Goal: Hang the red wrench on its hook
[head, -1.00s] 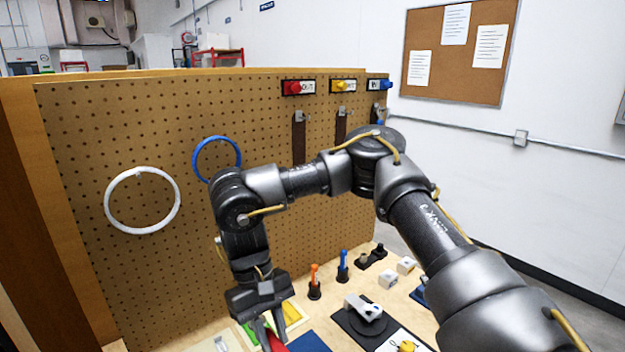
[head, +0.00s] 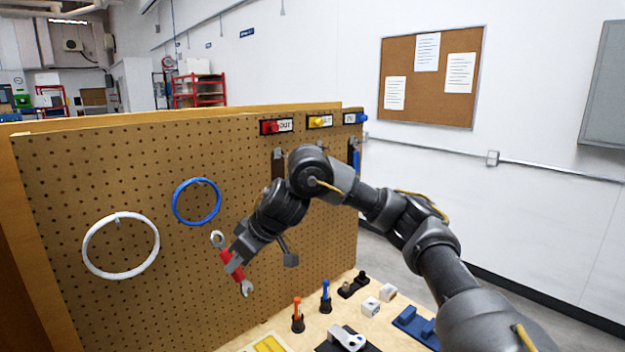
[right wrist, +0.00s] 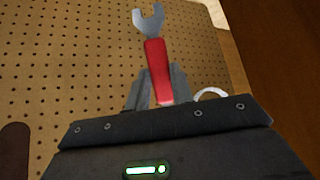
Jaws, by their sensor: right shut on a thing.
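The red wrench (head: 238,274) has a red handle and silver ends. My right gripper (head: 235,260) is shut on the middle of its handle and holds it tilted in front of the pegboard, below and right of the blue ring. In the right wrist view the wrench (right wrist: 157,68) sticks out from between the fingers (right wrist: 153,92), open jaw end away from me. The red marker (head: 270,127) is at the pegboard's top, with a metal hook plate (head: 279,153) and a dark strip under it, partly hidden by my arm. My left gripper is out of view.
The pegboard (head: 150,150) carries a white ring (head: 86,262) and a blue ring (head: 176,212). Yellow (head: 317,122) and blue (head: 350,118) markers are right of the red one. Orange (head: 297,312) and blue (head: 326,295) upright tools and white blocks stand on the bench below.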

